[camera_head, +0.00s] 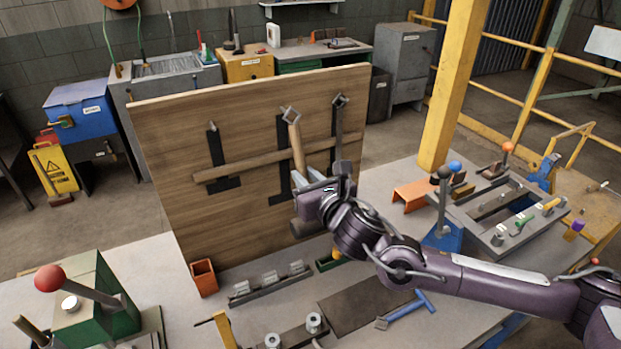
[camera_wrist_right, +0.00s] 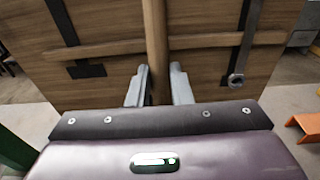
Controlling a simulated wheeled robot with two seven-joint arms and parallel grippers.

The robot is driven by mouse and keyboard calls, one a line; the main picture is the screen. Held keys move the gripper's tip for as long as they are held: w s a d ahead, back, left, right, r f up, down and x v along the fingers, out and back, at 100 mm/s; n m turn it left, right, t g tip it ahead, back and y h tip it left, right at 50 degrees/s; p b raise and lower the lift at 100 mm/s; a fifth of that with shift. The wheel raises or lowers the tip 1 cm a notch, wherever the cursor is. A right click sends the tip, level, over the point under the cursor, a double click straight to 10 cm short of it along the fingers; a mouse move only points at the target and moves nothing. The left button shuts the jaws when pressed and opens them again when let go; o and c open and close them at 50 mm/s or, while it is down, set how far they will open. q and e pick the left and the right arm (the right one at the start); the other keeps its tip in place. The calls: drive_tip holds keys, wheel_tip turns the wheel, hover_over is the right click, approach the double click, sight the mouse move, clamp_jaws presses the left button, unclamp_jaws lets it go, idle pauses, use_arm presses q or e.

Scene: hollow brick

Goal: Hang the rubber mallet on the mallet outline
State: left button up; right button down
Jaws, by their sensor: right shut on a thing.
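The rubber mallet (camera_head: 297,145) has a light wooden handle and hangs head-down in front of the wooden tool board (camera_head: 165,130). Its dark head (camera_head: 303,229) shows partly below my right gripper (camera_head: 318,188). In the right wrist view the gripper (camera_wrist_right: 158,88) is shut on the handle (camera_wrist_right: 155,45), one finger on each side. The handle's top is near a metal hanger (camera_head: 290,114) above the middle black outline (camera_head: 283,135); whether they touch I cannot tell. Another black outline (camera_head: 215,150) is empty, with a peg on top. My left gripper is out of view.
A wrench-like tool (camera_head: 338,120) hangs at the board's right outline. A wooden rail (camera_head: 240,168) crosses the board. A yellow post (camera_head: 455,80) stands at the right.

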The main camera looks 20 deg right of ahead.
drive_tip(key=shift+r+p+x, duration=0.2)
drive_tip(key=shift+p+x, duration=0.1)
drive_tip(key=shift+x, duration=0.75)
drive_tip(key=shift+w+a+f+b, duration=0.1)
drive_tip(key=shift+w+f+b, duration=0.35)
drive_tip(key=shift+b, duration=0.15)
drive_tip(key=shift+w+f+b, duration=0.1)
drive_tip(key=shift+w+b, duration=0.15)
drive_tip(key=shift+b, duration=0.2)
